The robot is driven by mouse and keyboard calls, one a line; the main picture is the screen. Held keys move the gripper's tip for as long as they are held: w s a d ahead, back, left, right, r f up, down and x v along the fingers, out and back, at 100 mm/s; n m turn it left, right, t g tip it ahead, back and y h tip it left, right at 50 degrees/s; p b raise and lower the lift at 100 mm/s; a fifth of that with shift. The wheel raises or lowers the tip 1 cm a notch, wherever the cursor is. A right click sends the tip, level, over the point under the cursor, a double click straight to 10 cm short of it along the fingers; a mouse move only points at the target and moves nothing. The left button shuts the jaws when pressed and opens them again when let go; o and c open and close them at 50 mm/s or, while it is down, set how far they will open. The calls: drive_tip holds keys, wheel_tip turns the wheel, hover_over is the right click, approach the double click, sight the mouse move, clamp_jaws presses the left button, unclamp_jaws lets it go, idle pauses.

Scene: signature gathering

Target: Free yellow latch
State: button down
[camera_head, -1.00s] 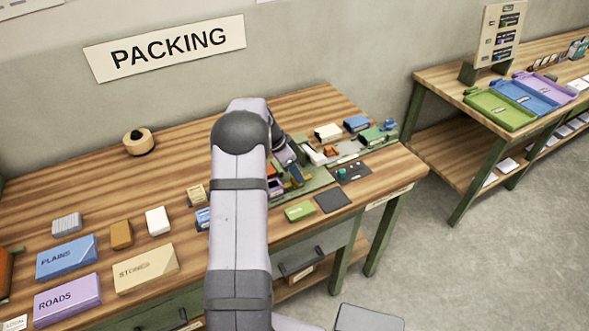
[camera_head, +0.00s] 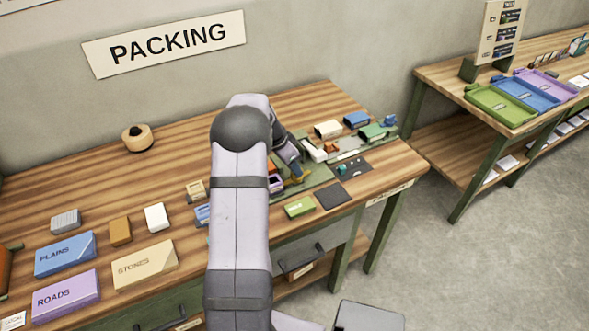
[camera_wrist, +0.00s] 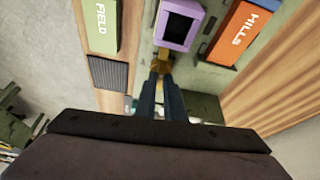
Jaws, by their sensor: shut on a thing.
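The yellow latch (camera_wrist: 161,62) shows in the wrist view, between my fingertips and the lower edge of a purple frame (camera_wrist: 188,42) with a dark opening. My gripper (camera_wrist: 160,76) is shut on the latch, and its fingers hide part of it. In the head view the yellow latch (camera_head: 299,178) is a small patch on a green board, beside the purple frame (camera_head: 275,184). My gripper (camera_head: 297,172) reaches down to it there, partly hidden by my arm. I cannot tell whether the latch still touches the frame.
An orange HILLS block (camera_wrist: 243,32) lies right of the frame, and a green FIELD block (camera_wrist: 103,25) lies left, above a dark pad (camera_wrist: 110,73). Several small items crowd the bench's right end. A tape roll (camera_head: 138,139) stands at the back, with bare wood around it.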

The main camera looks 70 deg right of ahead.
drive_tip(key=n+t+b, duration=0.1)
drive_tip(key=n, duration=0.3)
drive_tip(key=shift+s+a+h, duration=0.1)
drive_tip(key=shift+s+h, duration=0.05)
drive_tip(key=shift+h, duration=0.25)
drive_tip(key=n, duration=0.1)
drive_tip(key=n+t, duration=0.1)
drive_tip(key=shift+s+r+n+t+p, duration=0.1)
drive_tip(key=shift+r+n+t+p, duration=0.05)
drive_tip(key=shift+n+t+p, duration=0.15)
drive_tip(key=n+t, duration=0.1)
drive_tip(key=n, duration=0.2)
drive_tip(key=shift+s+p, duration=0.1)
drive_tip(key=shift+p, duration=0.3)
drive_tip(key=n+b, duration=0.2)
drive_tip(key=n+t+b, duration=0.1)
drive_tip(key=n, duration=0.1)
drive_tip(key=shift+s+f+t+b, duration=0.1)
drive_tip(key=shift+f+t+b, duration=0.2)
drive_tip(key=shift+f+b, duration=0.05)
drive_tip(key=n+t+y+b, duration=0.1)
drive_tip(key=n+b, duration=0.2)
drive_tip(key=shift+r, duration=0.15)
drive_tip(key=shift+r+n, duration=0.1)
drive_tip(key=shift+n, duration=0.2)
drive_tip(key=c, duration=1.8)
unclamp_jaws()
drive_tip(key=shift+c, duration=0.2)
drive_tip(key=shift+s+r, duration=0.1)
